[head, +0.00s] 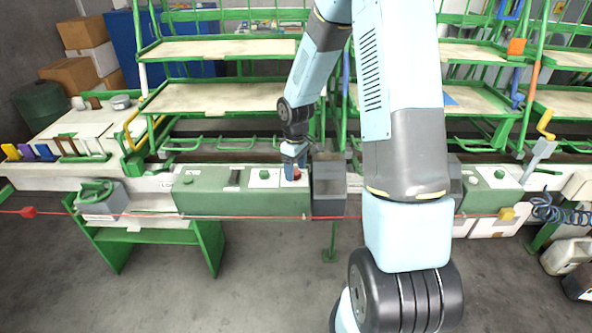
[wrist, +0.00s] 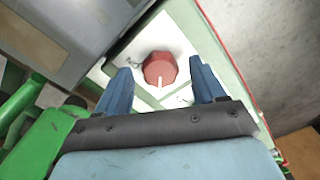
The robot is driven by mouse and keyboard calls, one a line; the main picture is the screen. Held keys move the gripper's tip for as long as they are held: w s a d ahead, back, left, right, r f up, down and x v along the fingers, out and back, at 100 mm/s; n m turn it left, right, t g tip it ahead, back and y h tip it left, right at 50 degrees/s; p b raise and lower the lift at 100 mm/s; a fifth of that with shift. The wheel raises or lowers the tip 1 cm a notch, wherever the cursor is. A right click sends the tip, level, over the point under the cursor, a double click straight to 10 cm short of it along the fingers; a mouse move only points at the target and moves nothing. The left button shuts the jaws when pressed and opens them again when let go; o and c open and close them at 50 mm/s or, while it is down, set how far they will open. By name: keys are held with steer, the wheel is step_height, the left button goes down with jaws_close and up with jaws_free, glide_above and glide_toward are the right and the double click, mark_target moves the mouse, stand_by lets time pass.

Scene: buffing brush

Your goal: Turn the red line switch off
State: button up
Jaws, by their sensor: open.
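The red line switch (wrist: 160,70) is a round red knob with a white pointer mark on a white plate (wrist: 185,42), seen in the wrist view. Its pointer points toward the bottom of that picture. My gripper (wrist: 161,80) is open, with one blue finger on each side of the knob and a gap visible on both sides. In the head view my gripper (head: 295,172) points down at the green box (head: 240,200) on the bench. The red knob (head: 293,175) is mostly hidden there by my gripper.
A grey box (head: 329,185) stands just right of my gripper. Green shelves (head: 220,97) rise behind the bench. A red cord (head: 150,214) runs along the bench front. Cardboard boxes (head: 83,38) are stacked at the back left. The floor in front is clear.

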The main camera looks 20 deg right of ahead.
mark_target(295, 172)
step_height(295, 172, up, 13)
stand_by(0.4)
stand_by(0.4)
steer(key=s+r+m+t+h, duration=0.1)
steer(key=s+r+m+t, duration=0.25)
steer(key=s+r, duration=0.95)
steer(key=s+r+m+t, duration=0.1)
steer(key=s+r+m, duration=0.1)
steer(key=s, duration=0.5)
steer(key=s+r+m+t+y, duration=0.1)
steer(key=s+r+m, duration=0.1)
steer(key=s+r, duration=0.3)
steer(key=shift+s+m, duration=0.35)
steer(key=shift+s, duration=1.25)
steer(key=shift+a, duration=0.1)
